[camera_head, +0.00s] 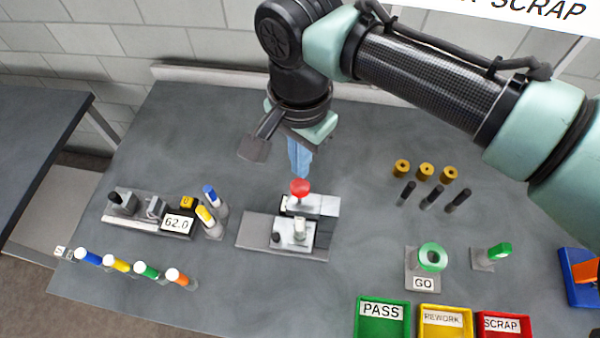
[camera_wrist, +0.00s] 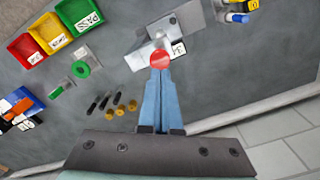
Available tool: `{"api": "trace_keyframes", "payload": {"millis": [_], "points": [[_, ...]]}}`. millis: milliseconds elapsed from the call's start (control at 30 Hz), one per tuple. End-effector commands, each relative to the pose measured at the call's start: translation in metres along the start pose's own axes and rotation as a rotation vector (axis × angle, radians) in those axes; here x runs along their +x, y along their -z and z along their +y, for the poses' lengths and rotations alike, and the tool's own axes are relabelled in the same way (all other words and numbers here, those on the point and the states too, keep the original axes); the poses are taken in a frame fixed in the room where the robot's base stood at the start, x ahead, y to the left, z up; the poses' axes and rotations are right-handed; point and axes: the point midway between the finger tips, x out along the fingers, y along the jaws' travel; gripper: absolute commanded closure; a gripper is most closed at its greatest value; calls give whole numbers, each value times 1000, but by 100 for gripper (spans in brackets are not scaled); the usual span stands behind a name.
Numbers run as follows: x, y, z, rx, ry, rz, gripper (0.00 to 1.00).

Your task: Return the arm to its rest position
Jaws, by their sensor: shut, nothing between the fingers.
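My gripper (camera_head: 300,172) hangs from my arm over the middle of the table, with its blue fingers pointing down. The fingers are shut with nothing between them. In the head view their tips are just above the red knob (camera_head: 300,187) of the grey crimper fixture (camera_head: 262,232). In the wrist view the fingers (camera_wrist: 159,75) lie together, and the red knob (camera_wrist: 161,58) shows right at their tips. I cannot tell whether the tips touch the knob.
Green PASS (camera_head: 381,318), yellow REWORK (camera_head: 445,318) and red SCRAP (camera_head: 503,324) bins stand at the front right. Brass cylinders (camera_head: 425,170), dark pins (camera_head: 431,196) and a green ring gauge (camera_head: 432,257) are at right. A gauge reading 62.0 (camera_head: 177,223) and coloured-tip pieces (camera_head: 146,270) are at left.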

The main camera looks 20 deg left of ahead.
Motion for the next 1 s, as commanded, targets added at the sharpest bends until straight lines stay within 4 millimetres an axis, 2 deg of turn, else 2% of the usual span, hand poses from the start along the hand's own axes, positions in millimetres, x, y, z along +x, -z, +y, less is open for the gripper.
{"api": "trace_keyframes", "payload": {"millis": [33, 200, 833, 933, 967, 1000], "points": [[-8, 0, 0, 0, 0, -1, 100], [-14, 0, 0, 0, 0, -2, 100], [-13, 0, 0, 0, 0, -1, 100], [-19, -6, -30, -94, 88, 33, 100], [-23, -8, -43, -137, 131, 52, 100], [-32, -12, -65, -207, 201, 85, 100]]}}
